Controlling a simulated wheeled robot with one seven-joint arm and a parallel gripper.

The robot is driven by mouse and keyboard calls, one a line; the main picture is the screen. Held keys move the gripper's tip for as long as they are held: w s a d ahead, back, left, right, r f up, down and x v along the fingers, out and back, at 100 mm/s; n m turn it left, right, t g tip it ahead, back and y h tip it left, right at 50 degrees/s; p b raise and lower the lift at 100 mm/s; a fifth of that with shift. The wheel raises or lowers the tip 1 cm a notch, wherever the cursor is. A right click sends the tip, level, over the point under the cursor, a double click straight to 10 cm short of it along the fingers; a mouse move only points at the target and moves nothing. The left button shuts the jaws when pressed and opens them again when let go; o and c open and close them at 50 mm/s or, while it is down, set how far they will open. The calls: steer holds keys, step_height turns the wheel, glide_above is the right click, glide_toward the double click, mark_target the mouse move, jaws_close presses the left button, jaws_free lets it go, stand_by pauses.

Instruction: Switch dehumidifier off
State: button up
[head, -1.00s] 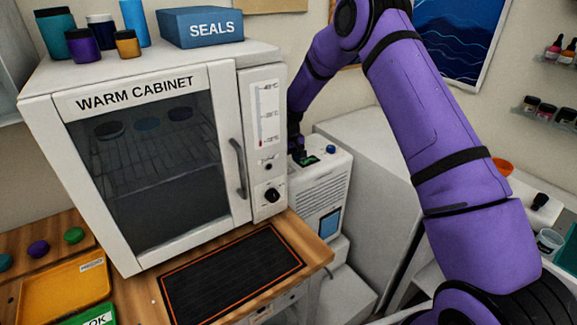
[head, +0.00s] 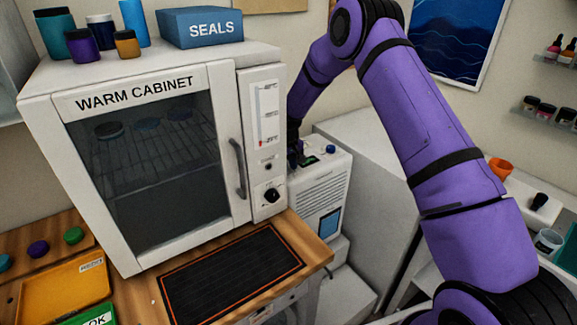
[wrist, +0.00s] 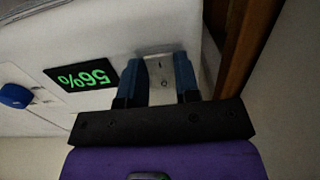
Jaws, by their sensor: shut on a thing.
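The white dehumidifier (head: 320,185) stands right of the warm cabinet, with a grille on its front. In the head view my gripper (head: 295,158) is at the dehumidifier's top, partly hidden by the cabinet. The switch's position cannot be made out.
The warm cabinet (head: 238,75) stands close on the left of my gripper. A blue knob (wrist: 15,96) is on the dehumidifier's top, past the display. A brown wooden edge (wrist: 245,45) runs close beside the switch. A black mat (head: 230,275) lies on the bench in front.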

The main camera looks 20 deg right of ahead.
steer(key=shift+w+a+r+g+h, duration=0.15)
steer(key=shift+g+h, duration=0.1)
steer(key=shift+g, duration=0.4)
steer(key=shift+w+d+f+g+h, duration=0.15)
steer(key=shift+g+h, duration=0.1)
steer(key=shift+g, duration=0.4)
steer(key=shift+a+r, duration=0.1)
steer(key=o, duration=0.9)
steer(key=shift+r, duration=0.1)
steer(key=v, duration=1)
steer(key=shift+w+r, duration=0.1)
steer(key=shift+r, duration=0.15)
steer(key=shift+r, duration=0.1)
